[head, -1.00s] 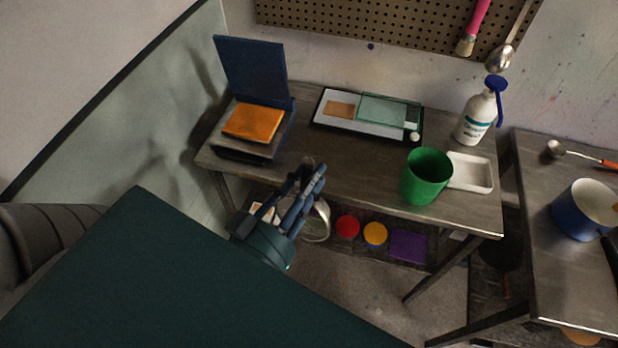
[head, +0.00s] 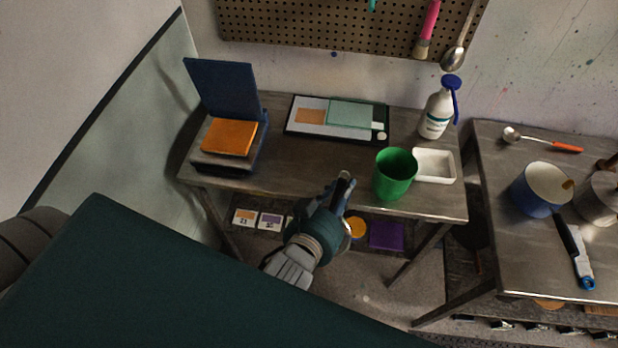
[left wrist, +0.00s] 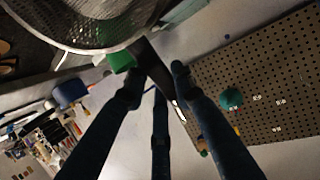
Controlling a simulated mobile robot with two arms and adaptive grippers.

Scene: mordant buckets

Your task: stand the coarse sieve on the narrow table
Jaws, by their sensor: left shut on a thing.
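My left gripper (head: 338,192) is in front of the front edge of the narrow grey table (head: 290,170). Its fingers are shut on the dark handle (head: 344,182) of the coarse sieve. In the left wrist view, the sieve's round wire mesh (left wrist: 85,22) fills the top left, beyond the fingertips (left wrist: 155,85), with its metal rim curving below it. In the head view the mesh bowl does not show clearly and seems hidden by the gripper. My right gripper is not in view.
On the table stand a green cup (head: 395,178), a white tray (head: 450,166), a spray bottle (head: 436,115), a framed board (head: 300,132) and a blue stand with an orange block (head: 230,136). The middle front is bare. A second table (head: 535,260) holds a blue pot (head: 538,192).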

